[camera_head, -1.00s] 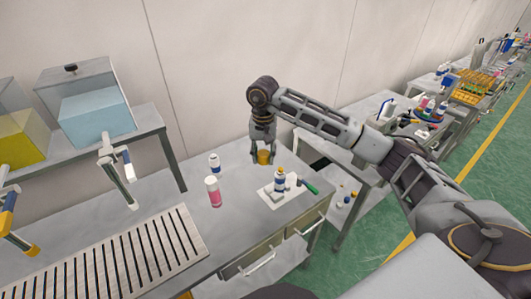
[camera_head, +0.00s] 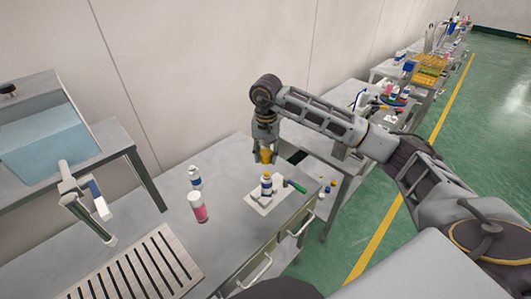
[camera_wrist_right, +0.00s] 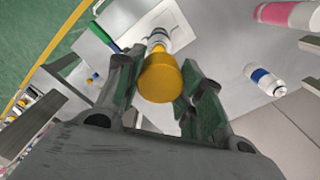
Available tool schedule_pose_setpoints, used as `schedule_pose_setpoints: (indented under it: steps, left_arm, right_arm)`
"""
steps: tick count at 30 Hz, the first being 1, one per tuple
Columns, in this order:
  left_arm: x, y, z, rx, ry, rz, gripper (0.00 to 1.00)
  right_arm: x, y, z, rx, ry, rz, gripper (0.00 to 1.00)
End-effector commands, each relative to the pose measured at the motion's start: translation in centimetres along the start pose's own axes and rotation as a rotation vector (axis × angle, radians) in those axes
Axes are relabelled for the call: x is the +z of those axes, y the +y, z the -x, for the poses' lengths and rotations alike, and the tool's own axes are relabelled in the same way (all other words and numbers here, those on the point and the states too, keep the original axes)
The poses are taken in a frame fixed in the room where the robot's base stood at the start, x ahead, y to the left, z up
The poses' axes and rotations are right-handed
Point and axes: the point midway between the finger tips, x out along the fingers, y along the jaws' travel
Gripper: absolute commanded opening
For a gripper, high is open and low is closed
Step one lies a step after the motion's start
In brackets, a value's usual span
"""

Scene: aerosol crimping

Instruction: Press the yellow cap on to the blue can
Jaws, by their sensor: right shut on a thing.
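My right gripper (camera_head: 265,158) is shut on the yellow cap (camera_head: 266,156), held in the air over the right end of the grey workbench. The cap also shows large between the fingers in the right wrist view (camera_wrist_right: 160,78). The blue can (camera_head: 266,187), a small white and blue can with a yellowish top, stands upright on a white mat (camera_head: 258,205). It appears below the cap, with a gap between them. In the right wrist view the can (camera_wrist_right: 158,40) is partly hidden behind the cap. My left gripper is not in view.
A green-handled tool (camera_head: 296,186) lies beside the can. A pink and white can (camera_head: 198,207) and a blue and white bottle (camera_head: 195,178) stand to the left. A slotted panel (camera_head: 140,275) and a tank of blue liquid (camera_head: 45,150) are farther left.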

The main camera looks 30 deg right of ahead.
Motion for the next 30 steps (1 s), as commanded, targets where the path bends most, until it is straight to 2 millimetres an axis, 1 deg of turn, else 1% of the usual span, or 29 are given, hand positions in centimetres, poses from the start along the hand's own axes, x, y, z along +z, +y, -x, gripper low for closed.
schedule_pose_setpoints:
  steps: [20,30]
  left_arm:
    - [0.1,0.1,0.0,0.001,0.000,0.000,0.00]
    - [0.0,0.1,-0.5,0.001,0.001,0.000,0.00]
  right_arm:
    - [0.1,0.2,-0.1,0.000,0.000,-0.028,0.30]
    - [0.1,0.2,-1.3,0.001,-0.002,-0.027,0.30]
